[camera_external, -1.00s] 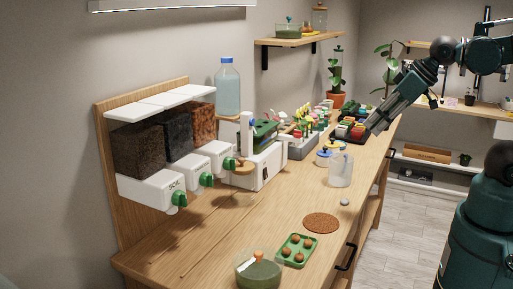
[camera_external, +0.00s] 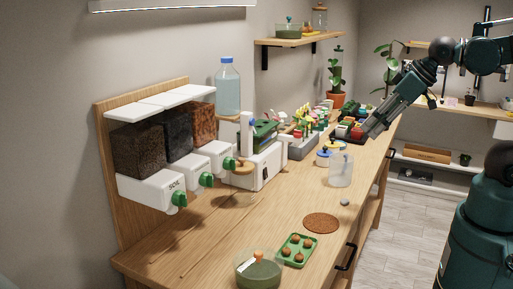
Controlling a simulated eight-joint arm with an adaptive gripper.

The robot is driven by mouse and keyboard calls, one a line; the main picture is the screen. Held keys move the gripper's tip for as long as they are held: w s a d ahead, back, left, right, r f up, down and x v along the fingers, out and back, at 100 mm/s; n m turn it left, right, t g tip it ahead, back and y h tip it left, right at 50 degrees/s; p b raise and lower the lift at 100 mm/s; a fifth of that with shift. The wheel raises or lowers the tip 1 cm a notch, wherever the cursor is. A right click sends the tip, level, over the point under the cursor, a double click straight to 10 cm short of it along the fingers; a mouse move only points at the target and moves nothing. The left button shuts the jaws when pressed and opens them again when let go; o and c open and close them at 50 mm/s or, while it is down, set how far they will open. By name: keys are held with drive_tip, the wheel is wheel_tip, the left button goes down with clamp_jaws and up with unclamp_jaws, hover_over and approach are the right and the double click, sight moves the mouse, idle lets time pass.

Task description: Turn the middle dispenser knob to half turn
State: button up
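A row of three dispensers with clear bins hangs on a wooden backboard (camera_external: 115,180) at the left. The middle dispenser (camera_external: 180,139) holds dark material, and its green knob (camera_external: 206,179) faces the room. The nearest dispenser, labelled SOIL, has a green knob (camera_external: 179,199), and the farthest has another green knob (camera_external: 229,163). The knobs are too small to read their exact angle. My gripper (camera_external: 372,132) is in the air above the far part of the bench, well to the right of the knobs. Its fingers are too small to judge.
A water bottle (camera_external: 228,88) and a white boxy unit (camera_external: 262,168) stand beyond the dispensers. A clear cup (camera_external: 341,170), a brown round mat (camera_external: 321,223), a green tray (camera_external: 298,250) and a green bowl (camera_external: 259,271) are on the bench. The bench below the dispensers is mostly clear.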

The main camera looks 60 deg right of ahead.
drive_tip(key=shift+o, duration=0.6)
drive_tip(key=shift+w+f+n, duration=0.2)
drive_tip(key=shift+w+n, duration=0.3)
drive_tip(key=shift+w, duration=0.2)
drive_tip(key=w+a+f+n+t+h+b, duration=0.2)
drive_tip(key=w+a+n, duration=0.3)
drive_tip(key=w+n, duration=0.45)
drive_tip(key=w+a+f+n+t+h+b, duration=0.1)
drive_tip(key=w+a+f+n+t+b, duration=0.15)
drive_tip(key=w+a+n, duration=0.65)
drive_tip(key=n+t+y+b, duration=0.35)
drive_tip(key=n+t, duration=0.25)
drive_tip(key=n, duration=1)
approach(208, 180)
drive_tip(key=shift+w+d+b, duration=0.15)
drive_tip(key=shift+w+b, duration=0.15)
drive_tip(key=shift+b, duration=0.05)
drive_tip(key=shift+w, duration=0.1)
drive_tip(key=w+b, duration=0.1)
drive_tip(key=w, duration=0.6)
drive_tip(key=shift+w, duration=0.3)
